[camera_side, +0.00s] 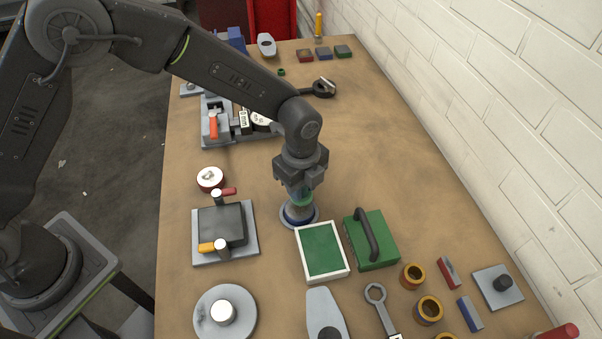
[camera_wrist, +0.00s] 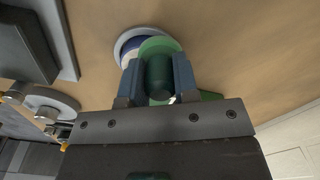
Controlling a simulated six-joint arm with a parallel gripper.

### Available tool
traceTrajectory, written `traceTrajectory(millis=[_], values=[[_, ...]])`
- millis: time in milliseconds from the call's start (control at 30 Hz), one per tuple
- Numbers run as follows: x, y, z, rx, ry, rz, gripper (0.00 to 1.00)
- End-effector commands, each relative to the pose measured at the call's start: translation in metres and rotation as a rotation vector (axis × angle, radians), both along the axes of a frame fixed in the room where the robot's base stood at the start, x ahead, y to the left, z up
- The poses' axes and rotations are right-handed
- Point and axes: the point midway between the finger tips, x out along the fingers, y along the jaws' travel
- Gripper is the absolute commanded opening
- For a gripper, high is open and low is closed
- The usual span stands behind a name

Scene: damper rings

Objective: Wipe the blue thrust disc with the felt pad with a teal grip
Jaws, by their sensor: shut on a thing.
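My gripper (camera_wrist: 158,78) is shut on the dark teal grip (camera_wrist: 158,75) of the felt pad. The pad's round green body (camera_wrist: 158,45) shows just beyond the fingers in the wrist view. In the side view the pad (camera_side: 302,197) is below my gripper (camera_side: 301,183), right over the blue thrust disc (camera_side: 299,212). The disc sits in a pale round dish or ring (camera_side: 284,218). In the wrist view the blue disc (camera_wrist: 132,53) shows partly from under the pad. I cannot tell whether the pad touches it.
A white-rimmed green tray (camera_side: 297,240) and a green block with a dark handle (camera_side: 385,250) stand close in front. A grey fixture with a dark block (camera_side: 222,226) is to the left. Bench space to the right of my gripper, by the wall, is clear.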

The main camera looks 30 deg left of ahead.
Motion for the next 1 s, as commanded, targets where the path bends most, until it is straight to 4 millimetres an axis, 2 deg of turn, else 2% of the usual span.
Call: traceTrajectory(millis=[67, 633, 700, 1000], values=[[-0.009, -0.004, -0.001, 0.000, 0.001, -0.003, 0.05], [-0.057, -0.023, -0.003, 0.001, 0.002, -0.003, 0.05], [-0.050, -0.020, -0.002, 0.001, 0.003, 0.001, 0.00], [-0.024, -0.010, -0.001, 0.001, 0.003, 0.001, 0.00]])
